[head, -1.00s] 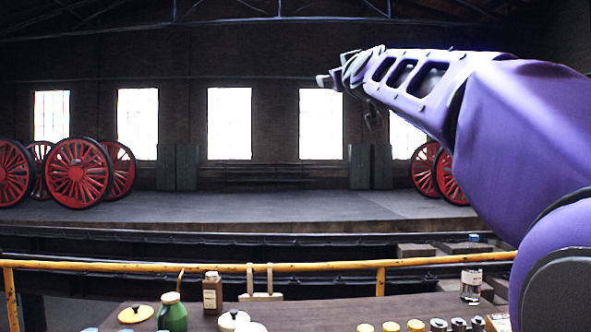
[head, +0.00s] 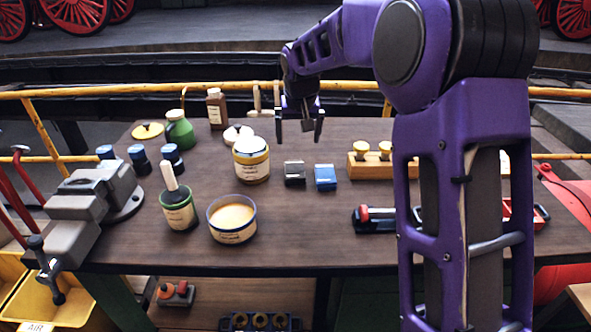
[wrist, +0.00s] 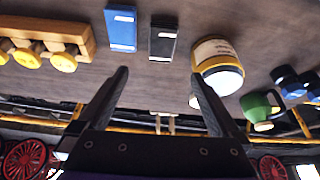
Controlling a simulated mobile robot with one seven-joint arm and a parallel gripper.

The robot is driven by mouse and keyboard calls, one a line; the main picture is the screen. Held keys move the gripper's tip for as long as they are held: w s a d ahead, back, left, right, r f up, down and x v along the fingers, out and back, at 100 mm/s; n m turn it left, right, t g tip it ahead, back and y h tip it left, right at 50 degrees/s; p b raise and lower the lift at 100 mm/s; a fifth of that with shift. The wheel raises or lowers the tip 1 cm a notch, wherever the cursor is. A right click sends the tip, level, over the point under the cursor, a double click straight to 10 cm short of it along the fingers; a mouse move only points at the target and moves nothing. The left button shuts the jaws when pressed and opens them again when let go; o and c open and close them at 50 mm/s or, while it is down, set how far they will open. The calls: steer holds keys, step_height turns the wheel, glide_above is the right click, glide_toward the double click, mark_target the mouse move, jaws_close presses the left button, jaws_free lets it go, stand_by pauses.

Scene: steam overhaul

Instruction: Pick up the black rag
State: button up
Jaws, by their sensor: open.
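The black rag (head: 294,172) is a small folded black block with a pale label on its front edge. It lies flat on the brown workbench (head: 310,235), just left of a similar blue one. It also shows in the wrist view (wrist: 163,38), ahead of and between my fingertips. My gripper (head: 299,132) is open and empty, its fingers pointing down near the far side of the bench. In the head view it appears behind the rag and does not touch it. In the wrist view, bare bench shows between the fingers (wrist: 158,80).
A blue folded block (head: 325,178) lies close right of the rag. A white-and-yellow can (head: 251,160) stands close left. A wooden holder (head: 372,167) with yellow-topped pieces is to the right. A yellow rail (head: 150,88) runs behind the bench. My arm hides part of the bench's right side.

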glide_above(295, 169)
steer(key=s, duration=0.2)
steer(key=f, duration=0.8)
steer(key=shift+s+d+f, duration=0.2)
steer(key=shift+d+f, duration=0.05)
steer(key=shift+f, duration=0.1)
steer(key=shift+x, duration=2.75)
steer(key=shift+s+a, duration=0.1)
steer(key=shift+a, duration=0.05)
steer(key=shift+f+b, duration=0.25)
steer(key=shift+b, duration=0.2)
steer(key=shift+c, duration=0.2)
steer(key=c, duration=1.3)
steer(key=shift+o, duration=0.2)
step_height(295, 169, up, 11)
steer(key=p, duration=0.1)
steer(key=shift+f, duration=0.2)
